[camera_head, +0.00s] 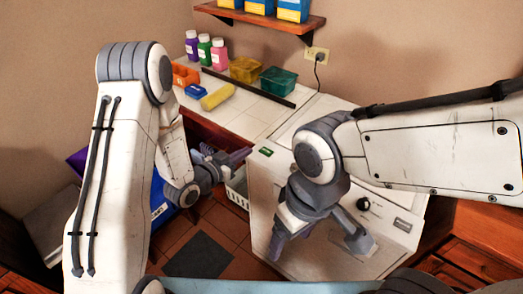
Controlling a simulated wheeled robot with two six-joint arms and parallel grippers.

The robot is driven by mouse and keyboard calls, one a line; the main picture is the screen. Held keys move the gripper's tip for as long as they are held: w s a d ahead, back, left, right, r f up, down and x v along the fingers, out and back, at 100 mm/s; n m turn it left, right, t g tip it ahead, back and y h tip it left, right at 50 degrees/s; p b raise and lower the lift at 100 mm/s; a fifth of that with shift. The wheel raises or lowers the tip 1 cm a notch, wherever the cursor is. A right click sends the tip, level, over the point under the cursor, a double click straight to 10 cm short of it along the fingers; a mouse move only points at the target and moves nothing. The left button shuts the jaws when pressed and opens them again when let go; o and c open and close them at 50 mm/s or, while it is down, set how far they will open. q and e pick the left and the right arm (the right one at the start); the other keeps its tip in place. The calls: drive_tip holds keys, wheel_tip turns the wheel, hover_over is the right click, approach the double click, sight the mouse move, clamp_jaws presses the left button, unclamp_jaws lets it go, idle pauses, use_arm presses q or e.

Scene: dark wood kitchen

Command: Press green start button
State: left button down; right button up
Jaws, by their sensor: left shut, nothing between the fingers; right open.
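The green start button (266,151) is a small green rectangle on the upper left of the white appliance's front (262,205). My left gripper (246,155) is shut and empty, its fingertips pointing right at the button. The tips look close to the button, a little to its left; I cannot tell whether they touch it. My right gripper (320,246) is open and empty in front of the appliance, fingers pointing down. My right arm hides part of the appliance's top and front.
A black knob (363,204) is on the appliance front. A tiled counter (250,110) holds several bottles, a yellow sponge (217,97), a yellow box (245,69) and a teal box (278,81). A white basket (236,197) stands below my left gripper. A shelf (262,20) hangs above.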

use_arm(q)
drive_tip(key=p, duration=0.3)
hover_over(262, 156)
drive_tip(key=shift+s+a+f, duration=0.1)
drive_tip(key=shift+s+f, duration=0.05)
drive_tip(key=shift+f, duration=0.3)
drive_tip(key=shift+s+a+f, duration=0.1)
drive_tip(key=shift+f, duration=0.3)
drive_tip(key=f, duration=0.3)
drive_tip(key=shift+w+d+f+p, duration=0.1)
drive_tip(key=shift+w+d+p, duration=0.1)
drive_tip(key=shift+w+p, duration=0.1)
drive_tip(key=shift+f, duration=0.65)
drive_tip(key=shift+f, duration=0.1)
